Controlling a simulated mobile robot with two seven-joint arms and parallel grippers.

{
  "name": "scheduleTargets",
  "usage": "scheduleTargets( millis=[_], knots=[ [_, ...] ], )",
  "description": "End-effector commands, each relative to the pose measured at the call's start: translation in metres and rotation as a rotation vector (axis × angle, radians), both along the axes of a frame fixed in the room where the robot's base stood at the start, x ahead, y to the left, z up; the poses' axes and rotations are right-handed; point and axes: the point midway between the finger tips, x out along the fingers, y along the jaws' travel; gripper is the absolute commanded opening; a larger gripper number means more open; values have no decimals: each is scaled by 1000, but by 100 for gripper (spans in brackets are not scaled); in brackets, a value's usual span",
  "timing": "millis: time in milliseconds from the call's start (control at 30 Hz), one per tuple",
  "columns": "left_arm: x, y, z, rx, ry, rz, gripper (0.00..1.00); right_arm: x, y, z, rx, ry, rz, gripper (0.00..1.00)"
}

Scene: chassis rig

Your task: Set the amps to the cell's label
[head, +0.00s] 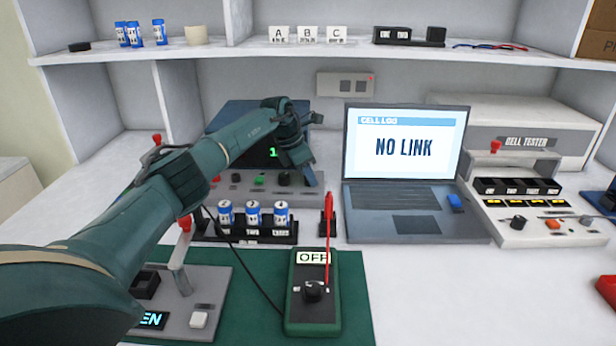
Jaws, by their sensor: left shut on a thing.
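My left gripper (307,173) reaches over the bench to the right end of the front panel of a dark bench unit (228,122). Its fingers are shut at a control there, which they mostly hide; it looks like a knob. A black knob (284,178) and a green button (259,180) show left of the fingers. The unit's screen shows a green digit, largely covered by my arm. Three blue-and-white cells (253,214) stand upright in a black rack (245,236) in front; their small print is not readable. My right gripper is not in view.
A green meter (314,290) reading OFF lies on a green mat (355,300), with a red probe (328,235) upright behind it. A laptop (405,150) shows NO LINK. A cell tester (530,190) stands right. A lever fixture (190,300) is front left.

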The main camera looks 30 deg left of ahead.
Motion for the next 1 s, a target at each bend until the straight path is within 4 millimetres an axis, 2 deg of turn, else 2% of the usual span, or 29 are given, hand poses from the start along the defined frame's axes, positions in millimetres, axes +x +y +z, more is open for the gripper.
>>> scheduleTargets(
  millis=[200, 433, 1000],
  knots=[
    [2, 1, -1, 0, -5, -138, 6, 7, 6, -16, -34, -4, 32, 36],
    [2, 1, 0, 2, -5, -225, 6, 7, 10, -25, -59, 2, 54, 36],
    [2, 2, 1, 4, -4, -259, 6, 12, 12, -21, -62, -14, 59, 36]
  ],
)
